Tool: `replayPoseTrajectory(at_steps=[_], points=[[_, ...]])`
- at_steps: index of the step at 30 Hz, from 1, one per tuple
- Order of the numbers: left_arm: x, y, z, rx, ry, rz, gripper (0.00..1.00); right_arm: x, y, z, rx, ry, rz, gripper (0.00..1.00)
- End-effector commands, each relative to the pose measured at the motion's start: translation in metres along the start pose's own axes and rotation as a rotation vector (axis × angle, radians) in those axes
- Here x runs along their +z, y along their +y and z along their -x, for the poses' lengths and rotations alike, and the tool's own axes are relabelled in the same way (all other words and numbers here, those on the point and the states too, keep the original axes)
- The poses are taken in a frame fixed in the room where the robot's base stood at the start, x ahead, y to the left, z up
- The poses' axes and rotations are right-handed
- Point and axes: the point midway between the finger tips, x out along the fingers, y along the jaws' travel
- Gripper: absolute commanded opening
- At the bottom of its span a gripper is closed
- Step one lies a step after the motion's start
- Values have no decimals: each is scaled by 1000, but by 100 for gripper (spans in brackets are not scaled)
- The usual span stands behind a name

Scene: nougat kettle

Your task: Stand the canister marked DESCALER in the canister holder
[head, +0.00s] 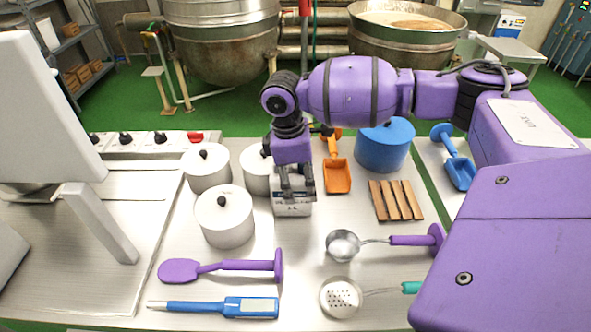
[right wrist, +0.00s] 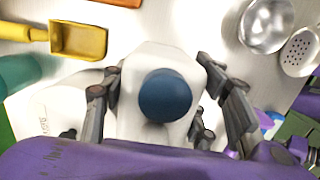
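A white canister (head: 292,207) with a blue cap (right wrist: 165,95) stands on the counter. In the head view "1 L" shows low on its face; the rest of its label is covered or too small to read, so I cannot confirm DESCALER. My right gripper (head: 295,183) points down over it from above. In the right wrist view the gripper's fingers (right wrist: 160,68) lie on both sides of the canister; I cannot tell whether they press on it. My left gripper is not in view. I cannot make out a canister holder.
Lidded pots (head: 225,217) stand just left of the canister. Behind it are an orange scoop (head: 337,178) and a blue drum (head: 384,147). A wooden slatted rack (head: 396,200) and a ladle (head: 343,246) lie to the right. A purple spatula (head: 180,271) and blue thermometer-like tool (head: 213,308) lie in front.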

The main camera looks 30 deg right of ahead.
Motion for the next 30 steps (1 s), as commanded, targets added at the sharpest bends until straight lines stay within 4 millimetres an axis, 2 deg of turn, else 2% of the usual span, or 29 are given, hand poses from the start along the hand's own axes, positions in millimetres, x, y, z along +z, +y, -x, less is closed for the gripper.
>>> replayPoseTrajectory(at_steps=[1, 4, 13, 17, 20, 30], points=[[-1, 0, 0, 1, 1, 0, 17, 0, 0, 0, 0, 0, 0, 59], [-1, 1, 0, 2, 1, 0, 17, 0, 0, 0, 0, 0, 0, 72], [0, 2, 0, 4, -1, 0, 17, 0, 0, 0, -1, -1, 0, 73], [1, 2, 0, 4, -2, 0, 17, 0, 0, 6, 1, 0, 0, 73], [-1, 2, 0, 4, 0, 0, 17, 0, 0, 21, 2, 1, 0, 73], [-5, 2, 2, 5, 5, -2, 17, 0, 0, 94, 1, 2, 0, 73]])
